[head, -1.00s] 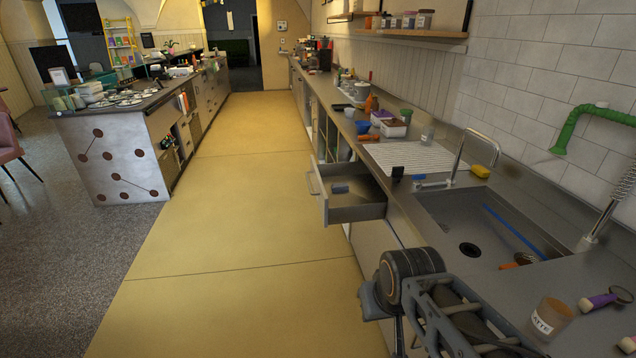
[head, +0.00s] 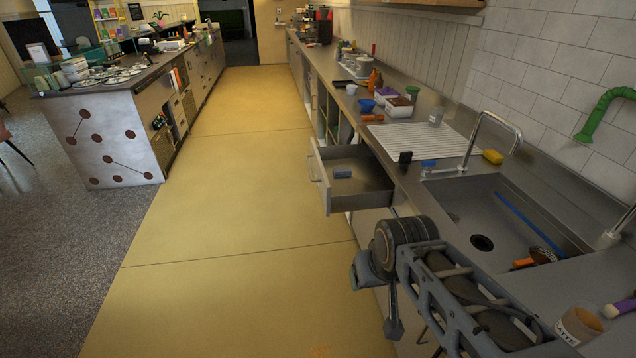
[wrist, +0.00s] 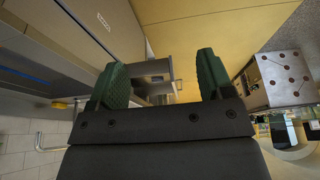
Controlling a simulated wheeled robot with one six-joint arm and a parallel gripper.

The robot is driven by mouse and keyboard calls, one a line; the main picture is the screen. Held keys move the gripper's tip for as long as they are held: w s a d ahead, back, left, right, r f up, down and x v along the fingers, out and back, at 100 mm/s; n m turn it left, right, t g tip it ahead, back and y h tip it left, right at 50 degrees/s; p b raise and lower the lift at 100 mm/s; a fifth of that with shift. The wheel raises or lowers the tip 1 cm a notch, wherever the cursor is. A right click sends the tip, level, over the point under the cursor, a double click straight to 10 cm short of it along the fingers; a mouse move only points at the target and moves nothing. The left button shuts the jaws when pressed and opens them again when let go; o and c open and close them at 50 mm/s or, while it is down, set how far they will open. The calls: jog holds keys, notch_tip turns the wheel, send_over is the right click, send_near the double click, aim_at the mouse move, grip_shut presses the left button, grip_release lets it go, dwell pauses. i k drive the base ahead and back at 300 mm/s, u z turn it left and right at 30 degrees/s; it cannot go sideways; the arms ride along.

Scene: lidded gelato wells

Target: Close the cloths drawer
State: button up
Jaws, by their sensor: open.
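The cloths drawer (head: 360,190) is pulled out from under the right-hand counter, past my arm in the head view. Its front panel and bar handle (head: 316,165) face left, over the floor. A small folded blue-grey cloth (head: 343,174) lies inside. In the wrist view, my gripper (wrist: 162,75) is open and empty, its two green finger pads apart. A grey drawer-like box (wrist: 155,68) shows beyond and between the fingers, apart from them.
The sink (head: 490,235) with a tall faucet is in the counter to the right. A ribbed drainboard (head: 420,140) and several cups and tubs stand behind it. The yellow floor aisle (head: 230,200) is clear. A white-sided island (head: 110,150) stands on the left.

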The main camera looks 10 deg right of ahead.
aim_at(368, 186)
jog(key=u, duration=0.25)
jog(key=i, duration=1.05)
jog(key=u, duration=0.8)
jog(key=i, duration=0.6)
jog(key=u, duration=0.2)
